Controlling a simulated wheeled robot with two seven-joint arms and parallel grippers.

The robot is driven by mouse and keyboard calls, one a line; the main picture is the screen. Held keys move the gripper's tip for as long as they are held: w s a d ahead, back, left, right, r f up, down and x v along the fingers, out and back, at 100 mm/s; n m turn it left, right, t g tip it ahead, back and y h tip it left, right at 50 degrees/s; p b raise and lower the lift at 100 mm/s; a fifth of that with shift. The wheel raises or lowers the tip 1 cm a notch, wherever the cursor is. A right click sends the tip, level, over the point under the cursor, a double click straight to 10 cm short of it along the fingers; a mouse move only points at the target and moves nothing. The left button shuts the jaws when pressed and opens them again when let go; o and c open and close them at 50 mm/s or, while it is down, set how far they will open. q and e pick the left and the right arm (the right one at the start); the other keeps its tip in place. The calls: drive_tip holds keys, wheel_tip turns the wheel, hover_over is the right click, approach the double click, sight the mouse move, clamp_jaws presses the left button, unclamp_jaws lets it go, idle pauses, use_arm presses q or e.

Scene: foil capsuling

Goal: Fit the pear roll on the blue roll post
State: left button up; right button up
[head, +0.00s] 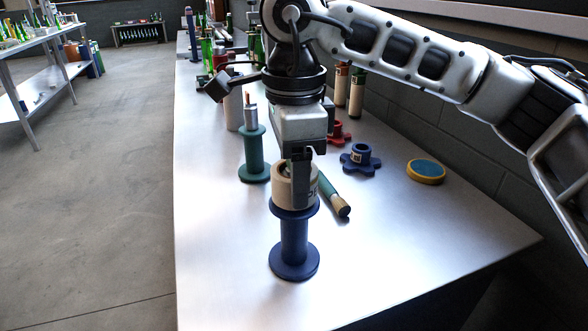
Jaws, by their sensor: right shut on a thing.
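The pear roll (311,189) is a cream cylinder with dark lettering partly showing on its right side. My right gripper (301,183) points down and is shut on it, its fingers covering the middle of the roll. The blue roll post (294,239) stands upright on the table, with a round base and a wide upper flange. The roll is upright at the top of the post, right over the flange. The spindle is hidden, so I cannot tell whether the roll is around it or just above it. My left gripper is not in view.
A green post (254,158) stands behind on the left. A blue star-shaped knob (360,160), a red one (338,133) and a yellow-blue disc (426,172) lie to the right. The table's (400,230) front right is clear.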

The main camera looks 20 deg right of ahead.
drive_tip(key=shift+f, duration=0.4)
drive_tip(key=o, duration=1.1)
drive_tip(key=shift+r, duration=0.1)
drive_tip(key=shift+c, duration=0.2)
drive_tip(key=shift+r, duration=0.45)
use_arm(q)
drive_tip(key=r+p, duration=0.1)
drive_tip(key=p, duration=0.1)
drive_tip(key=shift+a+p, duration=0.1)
drive_tip(key=shift+p, duration=0.25)
use_arm(e)
wheel_tip(320, 180, up, 15)
